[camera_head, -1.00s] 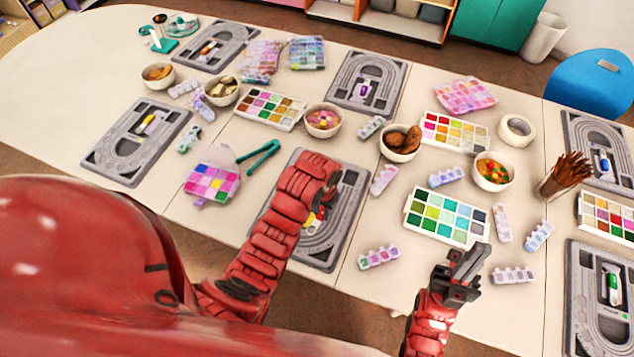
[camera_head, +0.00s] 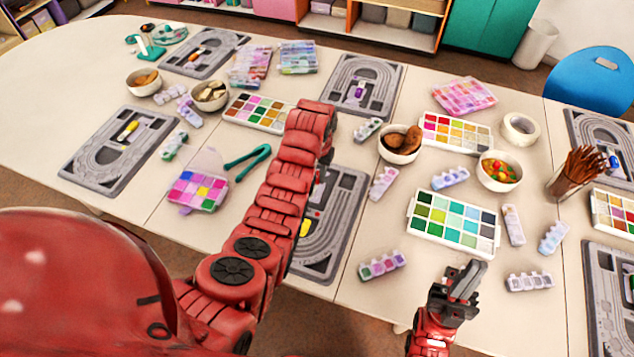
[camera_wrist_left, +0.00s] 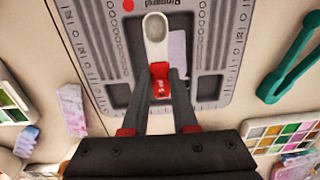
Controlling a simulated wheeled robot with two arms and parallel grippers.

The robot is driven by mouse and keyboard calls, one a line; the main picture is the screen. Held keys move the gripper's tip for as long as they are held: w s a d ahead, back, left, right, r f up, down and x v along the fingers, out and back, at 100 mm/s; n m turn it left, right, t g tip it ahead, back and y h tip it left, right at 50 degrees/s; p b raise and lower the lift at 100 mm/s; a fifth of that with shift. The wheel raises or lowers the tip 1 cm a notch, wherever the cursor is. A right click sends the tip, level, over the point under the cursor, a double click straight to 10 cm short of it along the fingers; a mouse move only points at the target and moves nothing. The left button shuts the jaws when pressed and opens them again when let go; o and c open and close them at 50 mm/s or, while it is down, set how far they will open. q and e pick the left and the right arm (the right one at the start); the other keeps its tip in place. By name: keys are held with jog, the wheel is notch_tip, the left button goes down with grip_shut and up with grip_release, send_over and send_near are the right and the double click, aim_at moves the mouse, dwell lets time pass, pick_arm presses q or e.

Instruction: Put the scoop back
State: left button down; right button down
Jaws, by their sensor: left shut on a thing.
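The scoop (camera_wrist_left: 156,32) has a pale rounded bowl and a red part near my fingers. My left gripper (camera_wrist_left: 161,88) is shut on its red part in the left wrist view. The scoop shows over the grey bead board's (camera_wrist_left: 218,20) dark recess; I cannot tell whether it touches the board. In the head view this is the middle front board (camera_head: 345,205), partly covered by my left arm. There my left gripper and the scoop are hidden behind that arm. My right gripper (camera_head: 467,278) is at the table's front edge, apart from objects; its jaw gap is unclear.
Green tweezers (camera_head: 248,160) and a pink-purple bead box (camera_head: 197,190) lie left of the board. A green palette (camera_head: 452,220) and small bead strips (camera_head: 383,264) are to the right. A bowl of brown items (camera_head: 400,143) stands behind right.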

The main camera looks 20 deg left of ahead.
aim_at(317, 175)
pick_arm(q)
jog(key=shift+w+a, duration=0.15)
jog(key=shift+w, duration=0.2)
jog(key=shift+f+p, duration=0.7)
jog(key=shift+f, duration=0.85)
jog(key=shift+w+f, duration=0.1)
jog(key=shift+f, duration=0.15)
